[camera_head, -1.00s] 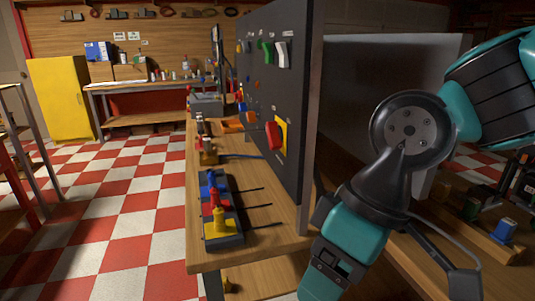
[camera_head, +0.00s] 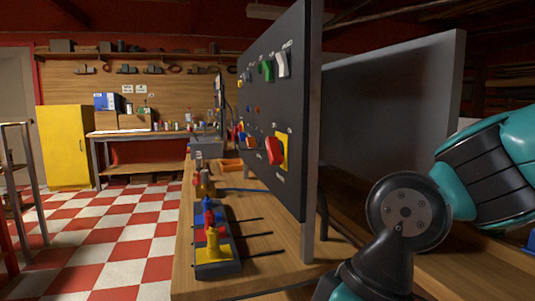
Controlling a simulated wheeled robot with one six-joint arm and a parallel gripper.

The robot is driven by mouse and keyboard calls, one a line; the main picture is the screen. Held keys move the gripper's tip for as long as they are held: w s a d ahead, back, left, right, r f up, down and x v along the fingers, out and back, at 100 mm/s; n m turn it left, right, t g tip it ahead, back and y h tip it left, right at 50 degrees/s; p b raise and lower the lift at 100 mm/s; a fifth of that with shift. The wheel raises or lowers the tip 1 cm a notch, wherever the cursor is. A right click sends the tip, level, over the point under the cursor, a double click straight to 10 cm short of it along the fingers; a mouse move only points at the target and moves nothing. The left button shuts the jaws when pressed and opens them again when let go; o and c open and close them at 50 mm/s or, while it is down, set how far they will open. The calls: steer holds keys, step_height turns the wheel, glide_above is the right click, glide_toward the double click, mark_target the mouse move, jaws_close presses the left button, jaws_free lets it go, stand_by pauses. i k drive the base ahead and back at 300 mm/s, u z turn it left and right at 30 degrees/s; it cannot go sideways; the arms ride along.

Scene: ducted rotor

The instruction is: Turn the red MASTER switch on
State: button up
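A dark upright control panel (camera_head: 268,185) stands on the wooden bench, seen at a steep slant. A red switch handle (camera_head: 273,151) sits on a yellow plate (camera_head: 284,152) near the panel's right edge. Its label is too small to read, and I cannot tell its on or off position from this angle. My gripper is not in view. Only links of my arm show at the lower right, to the right of the panel and apart from the red switch.
Green (camera_head: 266,70) and white (camera_head: 282,64) switches sit higher on the panel. A lever box (camera_head: 216,268) with blue, red and yellow levers stands on the bench (camera_head: 275,283) in front. A grey board stands behind on the right. Checkered floor (camera_head: 128,240) is open at left.

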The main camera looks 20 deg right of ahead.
mark_target(275, 148)
steer(key=k, duration=1.3)
steer(key=u, duration=0.65)
steer(key=i, duration=0.55)
steer(key=u, duration=0.45)
steer(key=i, duration=1.15)
steer(key=z, duration=0.65)
